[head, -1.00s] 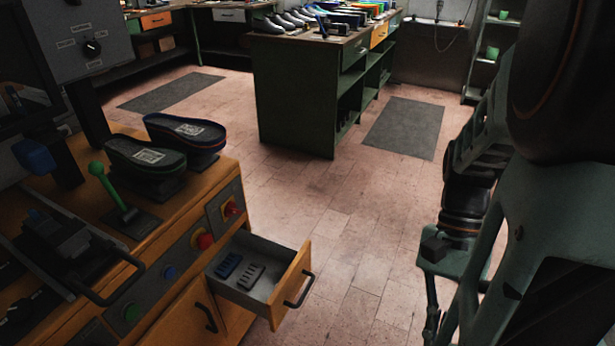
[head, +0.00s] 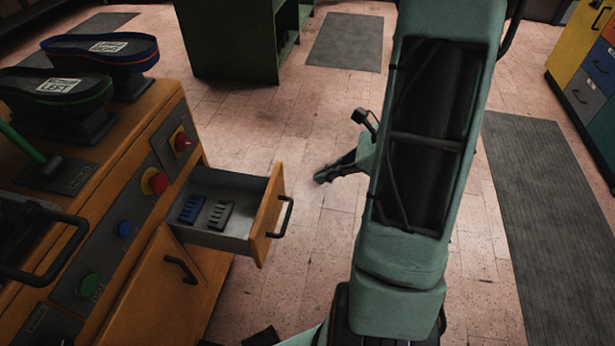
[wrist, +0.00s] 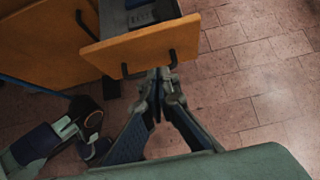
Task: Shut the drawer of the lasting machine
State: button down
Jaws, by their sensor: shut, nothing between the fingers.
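The lasting machine (head: 150,235) is an orange cabinet on the left of the head view. Its drawer (head: 268,222) stands pulled out, with an orange front and grey inside. The drawer's black handle (head: 283,217) faces right. The drawer front (wrist: 125,50) and handle (wrist: 149,63) also show at the top of the wrist view. My gripper (head: 320,178) is to the right of the drawer front in the head view, apart from it. In the wrist view my gripper (wrist: 159,78) is shut and empty, its fingertips appearing just below the handle; the exact distance is hard to tell.
A blue piece (head: 191,209) and a dark piece (head: 220,214) lie in the drawer. A cabinet door with a handle (head: 181,270) is below. Buttons, a green lever (head: 24,143) and shoe forms (head: 100,50) are on the machine. Open tiled floor (head: 310,240) lies to the right.

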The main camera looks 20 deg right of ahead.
aim_at(274, 190)
jog(key=b+x, duration=0.1)
jog(key=x, duration=0.2)
jog(key=a+r+b+x, duration=0.1)
jog(key=x, duration=0.3)
jog(key=b+x, duration=0.1)
jog(key=x, duration=0.2)
jog(key=shift+w+a, duration=0.3)
jog(key=shift+w, duration=0.2)
jog(key=shift+w+a+r, duration=0.1)
jog(key=shift+w+a, duration=0.25)
jog(key=shift+a, duration=0.1)
jog(key=w+a, duration=1.3)
jog(key=a, duration=0.5)
jog(key=shift+w+a, duration=0.15)
jog(key=shift+a, duration=0.05)
